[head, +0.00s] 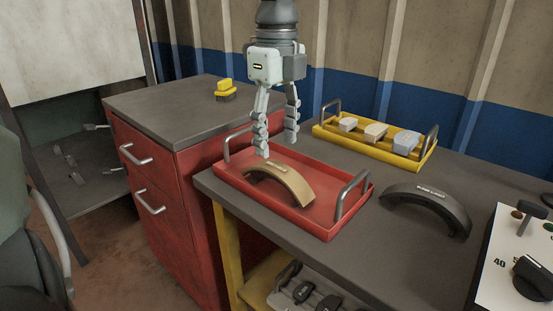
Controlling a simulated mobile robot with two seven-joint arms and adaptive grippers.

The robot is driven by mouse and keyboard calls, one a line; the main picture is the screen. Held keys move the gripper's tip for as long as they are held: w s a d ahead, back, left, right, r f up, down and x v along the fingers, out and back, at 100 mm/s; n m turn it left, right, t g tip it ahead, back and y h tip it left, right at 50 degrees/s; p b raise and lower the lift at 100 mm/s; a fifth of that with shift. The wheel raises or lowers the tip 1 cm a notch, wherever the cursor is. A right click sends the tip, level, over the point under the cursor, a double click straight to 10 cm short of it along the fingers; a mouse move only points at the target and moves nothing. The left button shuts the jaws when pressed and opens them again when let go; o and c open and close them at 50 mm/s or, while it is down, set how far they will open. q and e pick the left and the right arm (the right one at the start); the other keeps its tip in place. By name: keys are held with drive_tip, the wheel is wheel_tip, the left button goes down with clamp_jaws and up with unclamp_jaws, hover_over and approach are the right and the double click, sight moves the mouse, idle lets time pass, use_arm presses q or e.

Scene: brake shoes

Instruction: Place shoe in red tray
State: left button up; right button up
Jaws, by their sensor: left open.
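A tan curved brake shoe (285,181) lies in the red tray (325,232) on the dark table. A dark grey brake shoe (428,207) stands on the tabletop to the right of the red tray, apart from it. My left gripper (277,146) hangs fingers down above the far left part of the red tray. Its fingers are spread and nothing is between them. The fingertips are above and behind the tan shoe; I cannot tell whether they touch it. My right gripper is not in view.
A yellow tray (430,158) with several small blocks stands at the back. A control panel (515,262) is at the right edge. A yellow brush (225,90) sits on the red drawer cabinet (190,210). The red tray's upright handles (352,193) rise at both ends.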

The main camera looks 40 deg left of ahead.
sight(277, 167)
use_arm(q)
wheel_tip(277, 167, up, 6)
drive_tip(key=shift+f, duration=0.2)
